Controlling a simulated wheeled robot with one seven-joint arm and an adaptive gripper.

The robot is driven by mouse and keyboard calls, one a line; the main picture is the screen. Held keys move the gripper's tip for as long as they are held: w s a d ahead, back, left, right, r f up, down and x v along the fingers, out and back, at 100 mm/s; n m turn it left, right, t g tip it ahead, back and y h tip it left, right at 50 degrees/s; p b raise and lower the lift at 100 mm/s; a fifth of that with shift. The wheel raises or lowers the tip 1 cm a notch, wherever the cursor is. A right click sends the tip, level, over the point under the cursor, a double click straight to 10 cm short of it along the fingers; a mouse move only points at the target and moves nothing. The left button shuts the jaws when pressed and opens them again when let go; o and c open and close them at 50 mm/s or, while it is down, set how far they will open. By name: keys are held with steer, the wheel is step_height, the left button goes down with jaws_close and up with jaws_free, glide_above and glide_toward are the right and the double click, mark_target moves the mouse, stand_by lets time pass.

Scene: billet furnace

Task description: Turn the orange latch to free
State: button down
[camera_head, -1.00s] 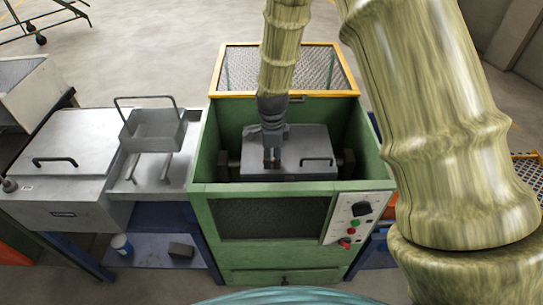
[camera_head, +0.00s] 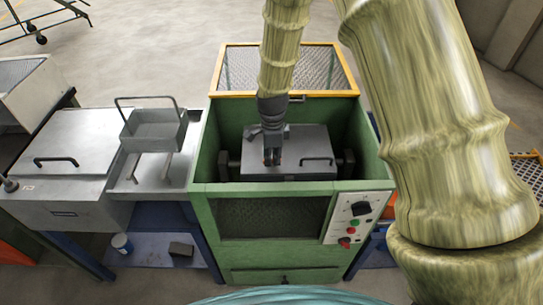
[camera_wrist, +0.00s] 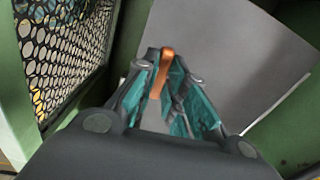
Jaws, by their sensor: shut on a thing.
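The orange latch (camera_wrist: 164,72) shows in the wrist view as a narrow orange bar between the fingers of my gripper (camera_wrist: 165,85). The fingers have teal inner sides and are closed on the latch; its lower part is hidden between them. In the head view my gripper (camera_head: 272,158) reaches down into the green furnace cabinet, at the left part of the grey block (camera_head: 290,142) with a black handle. The latch is too small there to make out its angle clearly.
The green cabinet (camera_head: 265,188) walls surround my gripper closely. A yellow-framed mesh lid (camera_head: 238,94) stands open behind. A control panel (camera_head: 355,218) is on the front right. A grey basket (camera_head: 152,132) and a steel bench (camera_head: 66,140) stand left.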

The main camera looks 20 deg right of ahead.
steer(key=n+p, duration=0.1)
steer(key=n, duration=0.3)
steer(key=shift+r, duration=0.1)
steer(key=n+p, duration=0.1)
steer(key=n, duration=0.3)
steer(key=shift+w+n, duration=0.1)
steer(key=shift+n, duration=0.3)
steer(key=n+p, duration=0.1)
steer(key=n, duration=0.3)
steer(key=shift+n+p, duration=0.35)
steer(key=shift+n, duration=1.65)
steer(key=c, duration=1.5)
jaws_free()
